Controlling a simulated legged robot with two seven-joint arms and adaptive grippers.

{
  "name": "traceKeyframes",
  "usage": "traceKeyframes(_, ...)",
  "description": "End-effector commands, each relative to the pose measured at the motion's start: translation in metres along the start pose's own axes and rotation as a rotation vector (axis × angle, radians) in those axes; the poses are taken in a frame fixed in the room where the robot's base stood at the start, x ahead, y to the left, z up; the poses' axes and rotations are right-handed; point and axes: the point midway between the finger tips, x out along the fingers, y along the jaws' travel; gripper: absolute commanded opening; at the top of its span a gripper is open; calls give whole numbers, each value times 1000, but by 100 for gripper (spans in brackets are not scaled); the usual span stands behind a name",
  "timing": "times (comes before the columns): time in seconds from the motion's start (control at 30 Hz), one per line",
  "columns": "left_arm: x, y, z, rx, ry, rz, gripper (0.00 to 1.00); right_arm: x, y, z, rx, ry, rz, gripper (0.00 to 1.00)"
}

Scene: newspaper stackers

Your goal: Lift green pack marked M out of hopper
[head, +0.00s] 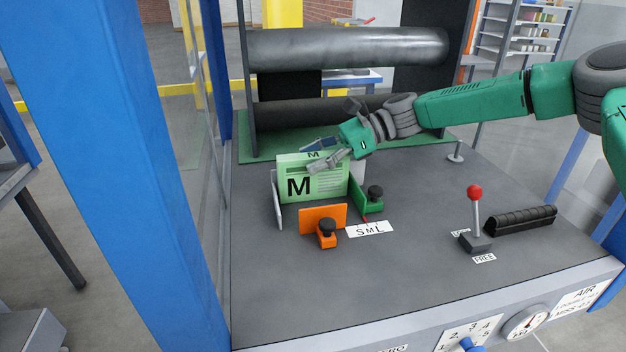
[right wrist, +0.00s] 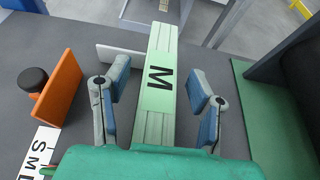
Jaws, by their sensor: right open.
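The green pack marked M (head: 312,178) stands upright in the hopper, between a pale plate (head: 277,199) on its left, an orange plate (head: 318,218) in front and a green plate (head: 366,195) on its right. My right gripper (head: 318,155) is at the pack's top. In the right wrist view the right gripper (right wrist: 162,95) is open, with one finger on each side of the pack (right wrist: 158,78) and a gap visible on both sides. The orange plate (right wrist: 57,87) stands to the left there. My left gripper is not in view.
An S M L label (head: 369,229) lies before the hopper. A red-knobbed lever (head: 475,205) and a black ribbed bar (head: 520,220) are on the right of the grey table. Rollers (head: 345,48) stand behind. A blue post (head: 120,170) rises at left.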

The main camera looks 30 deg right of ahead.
Motion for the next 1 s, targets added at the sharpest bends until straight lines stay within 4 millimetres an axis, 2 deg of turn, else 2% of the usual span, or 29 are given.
traceKeyframes(0.13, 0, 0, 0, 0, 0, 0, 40, 0, 0, -2, 3, 3, 0, 50)
traceKeyframes(0.27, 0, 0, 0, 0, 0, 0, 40, 1, 0, -2, 3, 5, 0, 4)
traceKeyframes(0.3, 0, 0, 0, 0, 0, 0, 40, 1, 0, -2, 3, 5, 0, 0)
traceKeyframes(0.73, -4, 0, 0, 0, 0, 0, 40, -4, 2, 3, 2, 1, 0, 0)
traceKeyframes(1.0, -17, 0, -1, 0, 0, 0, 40, -17, 3, 36, -3, 2, 0, 0)
